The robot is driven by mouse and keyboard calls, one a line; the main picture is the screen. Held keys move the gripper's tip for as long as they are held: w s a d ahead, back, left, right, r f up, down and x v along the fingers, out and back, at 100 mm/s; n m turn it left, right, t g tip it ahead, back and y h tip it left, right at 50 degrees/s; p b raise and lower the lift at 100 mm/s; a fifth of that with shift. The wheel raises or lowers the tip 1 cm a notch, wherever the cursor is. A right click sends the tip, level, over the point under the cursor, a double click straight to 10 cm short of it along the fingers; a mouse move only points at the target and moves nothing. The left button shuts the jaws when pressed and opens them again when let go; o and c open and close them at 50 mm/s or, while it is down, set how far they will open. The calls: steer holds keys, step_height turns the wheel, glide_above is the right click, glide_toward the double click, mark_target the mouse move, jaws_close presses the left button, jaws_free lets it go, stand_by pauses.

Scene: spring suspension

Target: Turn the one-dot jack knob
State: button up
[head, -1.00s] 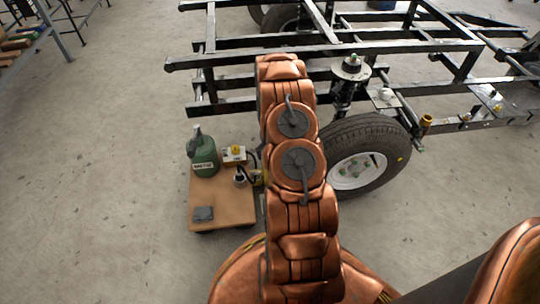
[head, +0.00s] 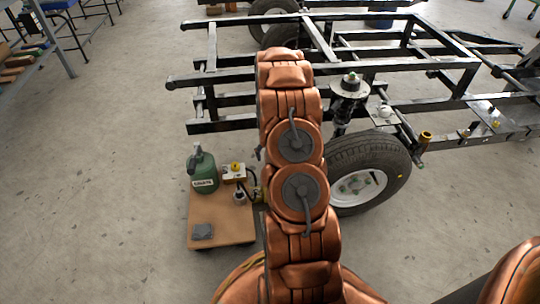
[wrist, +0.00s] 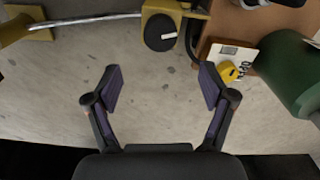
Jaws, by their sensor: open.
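In the wrist view, a round black knob (wrist: 161,32) with a white mark sits on a yellow body (wrist: 163,7) at the top centre. I cannot make out any dots on it. My gripper (wrist: 162,82) is open and empty, its two fingers apart over bare floor, below the knob in the picture and not touching it. In the head view my arm hides my gripper and the knob.
A wooden cart (head: 225,224) carries a green canister (head: 203,172), a box with a yellow button (head: 235,166) and a small grey block (head: 203,231). A metal rod (wrist: 88,20) runs left from the yellow body. The vehicle frame (head: 400,65) and wheel (head: 365,180) stand at right.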

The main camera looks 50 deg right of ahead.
steer(key=f+n+g+p, duration=0.1)
steer(key=d+n+g+p, duration=0.1)
steer(key=n, duration=0.1)
steer(key=shift+w+d+f, duration=0.3)
steer(key=shift+f, duration=0.1)
steer(key=n, duration=0.1)
steer(key=w+a+f+n+g+p, duration=0.1)
steer(key=n, duration=0.1)
steer(key=f+n+h+p, duration=0.1)
steer(key=shift+w+a+f+n+g, duration=0.2)
steer(key=shift+w+a+n+g, duration=0.05)
steer(key=shift+w+n+g, duration=0.15)
steer(key=shift+n+g, duration=0.3)
steer(key=shift+n, duration=0.3)
steer(key=shift+w+a+b+x, duration=0.1)
steer(key=shift+w+b+x, duration=0.1)
steer(key=shift+x, duration=1.15)
steer(key=shift+w+a+b+x, duration=0.1)
steer(key=shift+a+b+x, duration=0.1)
steer(key=shift+x, duration=1.15)
steer(key=shift+w+a+b+x, duration=0.1)
steer(key=shift+b+x, duration=0.1)
steer(key=shift+x, duration=1.2)
steer(key=shift+f, duration=0.1)
steer(key=c, duration=1.2)
